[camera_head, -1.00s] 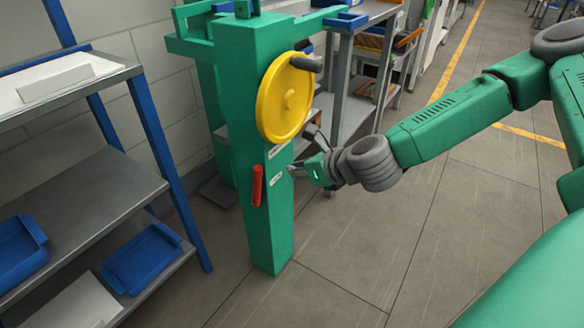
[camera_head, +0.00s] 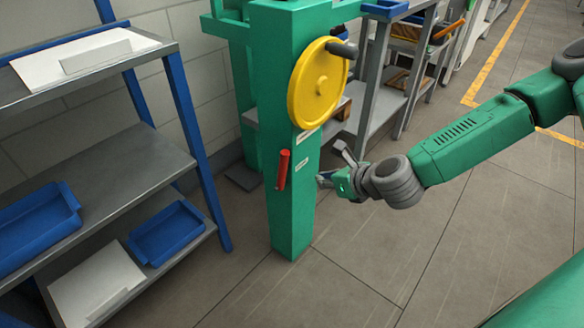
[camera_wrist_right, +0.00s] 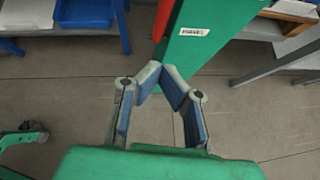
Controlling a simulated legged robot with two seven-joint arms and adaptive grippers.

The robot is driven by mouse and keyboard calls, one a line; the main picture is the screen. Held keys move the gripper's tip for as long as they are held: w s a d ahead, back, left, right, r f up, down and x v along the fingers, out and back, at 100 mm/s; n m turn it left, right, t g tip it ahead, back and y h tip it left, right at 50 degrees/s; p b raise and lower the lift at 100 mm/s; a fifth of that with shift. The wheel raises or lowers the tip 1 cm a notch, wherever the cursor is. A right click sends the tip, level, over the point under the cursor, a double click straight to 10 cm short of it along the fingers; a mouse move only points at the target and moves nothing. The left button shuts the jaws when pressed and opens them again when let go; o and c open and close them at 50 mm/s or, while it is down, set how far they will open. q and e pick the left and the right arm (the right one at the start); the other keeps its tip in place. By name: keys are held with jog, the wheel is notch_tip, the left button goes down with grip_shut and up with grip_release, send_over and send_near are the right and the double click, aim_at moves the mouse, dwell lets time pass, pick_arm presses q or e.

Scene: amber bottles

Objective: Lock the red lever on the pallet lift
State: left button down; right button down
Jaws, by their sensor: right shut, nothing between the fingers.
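The pallet lift's green post (camera_head: 290,222) stands ahead of me. The red lever (camera_head: 283,169) is on its front face, near upright with its top leaning slightly right. The lever also shows in part at the top of the right wrist view (camera_wrist_right: 163,18), beyond my fingertips. My right gripper (camera_head: 322,179) is just right of the post, level with the lever's lower half, apart from the lever. In the right wrist view its fingertips (camera_wrist_right: 162,78) come together with nothing held. Whether they touch the post cannot be told.
A yellow handwheel (camera_head: 318,84) with a dark grip sits above the lever. A shelf rack (camera_head: 110,178) with blue trays (camera_head: 167,233) stands at the left. Grey workbenches (camera_head: 385,75) stand behind the post. The floor right of the post is clear.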

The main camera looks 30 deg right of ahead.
aim_at(286, 161)
jog(key=b+x, duration=0.1)
jog(key=x, duration=0.3)
jog(key=r+b+x, duration=0.1)
jog(key=x, duration=0.3)
jog(key=w+b+x, duration=0.1)
jog(key=x, duration=0.3)
jog(key=shift+w+a+r+b, duration=0.1)
jog(key=shift+a+r+b, duration=0.05)
jog(key=shift+r+b, duration=0.15)
jog(key=shift+w+a+r, duration=0.1)
jog(key=shift+w, duration=0.3)
jog(key=p, duration=0.2)
jog(key=w+r+g+p, duration=0.1)
jog(key=shift+w+a+r+p, duration=0.1)
jog(key=shift+w+a+p, duration=0.2)
jog(key=shift+p, duration=0.1)
jog(key=shift+w+a+g, duration=0.15)
jog(key=shift+w+g, duration=0.15)
jog(key=shift+w+a, duration=0.2)
jog(key=shift+w, duration=0.25)
jog(key=shift+s+d, duration=0.1)
